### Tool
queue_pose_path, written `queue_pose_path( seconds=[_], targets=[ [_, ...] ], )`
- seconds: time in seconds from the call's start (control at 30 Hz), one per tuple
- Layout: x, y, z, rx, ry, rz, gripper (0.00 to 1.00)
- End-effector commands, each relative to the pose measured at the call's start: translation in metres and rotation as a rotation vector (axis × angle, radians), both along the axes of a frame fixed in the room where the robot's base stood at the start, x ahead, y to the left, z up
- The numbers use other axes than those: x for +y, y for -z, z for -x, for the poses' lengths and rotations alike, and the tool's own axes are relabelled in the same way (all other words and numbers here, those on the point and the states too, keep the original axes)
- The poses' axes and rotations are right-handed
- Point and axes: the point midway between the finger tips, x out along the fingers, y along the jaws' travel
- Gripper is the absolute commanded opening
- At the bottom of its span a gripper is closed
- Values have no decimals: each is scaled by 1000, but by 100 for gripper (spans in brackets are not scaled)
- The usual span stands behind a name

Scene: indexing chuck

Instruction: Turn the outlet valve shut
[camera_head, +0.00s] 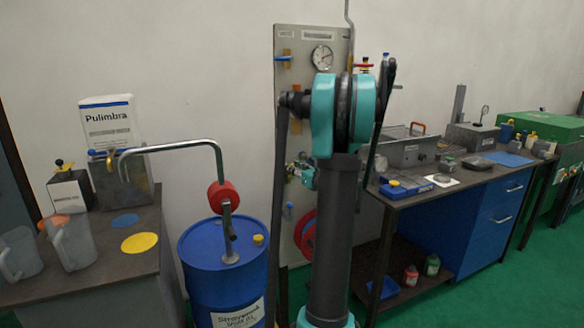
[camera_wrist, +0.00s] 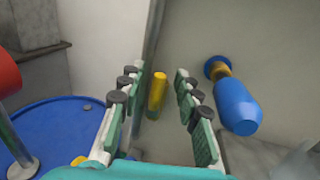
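A grey upright panel (camera_head: 288,100) with a round gauge (camera_head: 322,57) stands against the wall, partly hidden by my arm. It carries a blue-handled fitting (camera_head: 283,58) at upper left and a red-handled one (camera_head: 364,65) at upper right. In the wrist view, a yellow, handle-like piece (camera_wrist: 157,93) appears between my gripper's (camera_wrist: 158,82) fingers. The fingers are apart, and I see no clear contact with it. A blue rounded handle (camera_wrist: 237,107) on a brass fitting (camera_wrist: 219,69) is to the right of the fingers. I cannot tell which fitting is the outlet valve.
A blue drum (camera_head: 220,262) with a bent pipe and red pump part (camera_head: 223,197) stands left of the panel. A workbench (camera_head: 430,197) with tools and boxes is to the right. A left table (camera_head: 90,265) holds jugs and canisters. Green floor (camera_head: 540,265) is open at lower right.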

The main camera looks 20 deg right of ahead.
Motion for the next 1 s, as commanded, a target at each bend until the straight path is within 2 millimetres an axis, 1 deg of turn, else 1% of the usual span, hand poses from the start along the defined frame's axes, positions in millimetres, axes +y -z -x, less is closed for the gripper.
queue_pose_path(
  seconds=[0.03, 0.17, 0.43, 0.47, 0.7, 0.73, 1.0],
  targets=[
    [1, 0, -5, 0, -1, 0, 33],
    [3, 0, -11, 0, -1, 0, 33],
    [3, 0, -12, 0, 0, 0, 33],
    [3, 0, -12, 0, 0, 0, 32],
    [3, 0, -12, 0, 0, 0, 2],
    [3, 0, -12, 0, 0, 0, 0],
    [3, 0, -12, 0, 0, 4, 0]
  ],
)
